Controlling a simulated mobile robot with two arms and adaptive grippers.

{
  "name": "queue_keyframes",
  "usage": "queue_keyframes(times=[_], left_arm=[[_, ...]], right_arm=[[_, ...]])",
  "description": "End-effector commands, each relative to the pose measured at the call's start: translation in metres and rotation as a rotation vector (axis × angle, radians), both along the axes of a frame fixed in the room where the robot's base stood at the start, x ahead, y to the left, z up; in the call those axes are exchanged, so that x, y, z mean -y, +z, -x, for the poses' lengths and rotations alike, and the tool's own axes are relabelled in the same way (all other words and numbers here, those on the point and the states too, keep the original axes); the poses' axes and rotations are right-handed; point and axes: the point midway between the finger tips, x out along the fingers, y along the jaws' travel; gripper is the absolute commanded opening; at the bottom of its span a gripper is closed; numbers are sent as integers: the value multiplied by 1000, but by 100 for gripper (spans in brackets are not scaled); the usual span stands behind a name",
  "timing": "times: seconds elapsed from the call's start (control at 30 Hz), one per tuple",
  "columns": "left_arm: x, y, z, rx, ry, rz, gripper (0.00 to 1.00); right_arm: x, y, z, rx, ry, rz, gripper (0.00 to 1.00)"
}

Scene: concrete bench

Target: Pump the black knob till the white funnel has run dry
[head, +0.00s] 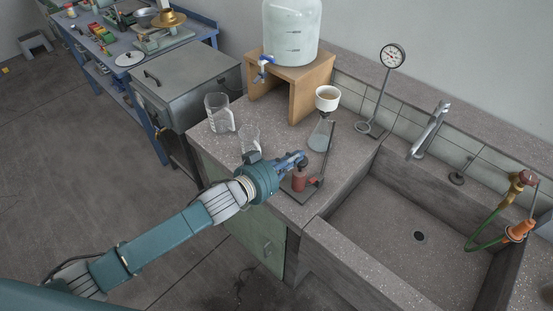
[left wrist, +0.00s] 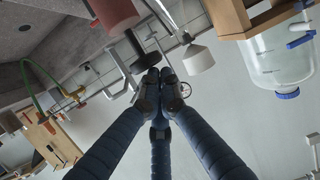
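The white funnel (head: 327,98) sits upright atop a clear conical flask (head: 321,134); its upper opening shows a tan or brownish inside, and I cannot tell whether liquid is in it. A red pump body (head: 299,181) stands on a dark base at the bench's front edge. In the left wrist view, the black knob (left wrist: 143,48) shows beside the red body (left wrist: 112,14), right by my fingertips. My left gripper (head: 300,158) is over the pump, its fingertips (left wrist: 157,75) drawn together. Whether they touch the knob is unclear. The funnel also shows in the wrist view (left wrist: 197,60). My right gripper is out of view.
Two clear beakers (head: 218,113) (head: 250,138) stand left of the pump. A wooden stand (head: 291,88) carries a large bottle (head: 291,34) with a blue tap. A dial gauge (head: 392,56) stands behind. The sink (head: 400,235) is at the right.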

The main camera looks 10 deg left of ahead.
Motion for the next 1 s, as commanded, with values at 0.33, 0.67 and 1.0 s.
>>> queue_keyframes(times=[0.33,0.67,1.0], left_arm=[[-34,27,43,1,1,-1,0],[-57,41,74,3,2,1,0],[-58,43,75,4,2,1,0]], right_arm=[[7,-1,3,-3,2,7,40],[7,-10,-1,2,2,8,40],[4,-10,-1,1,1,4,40]])
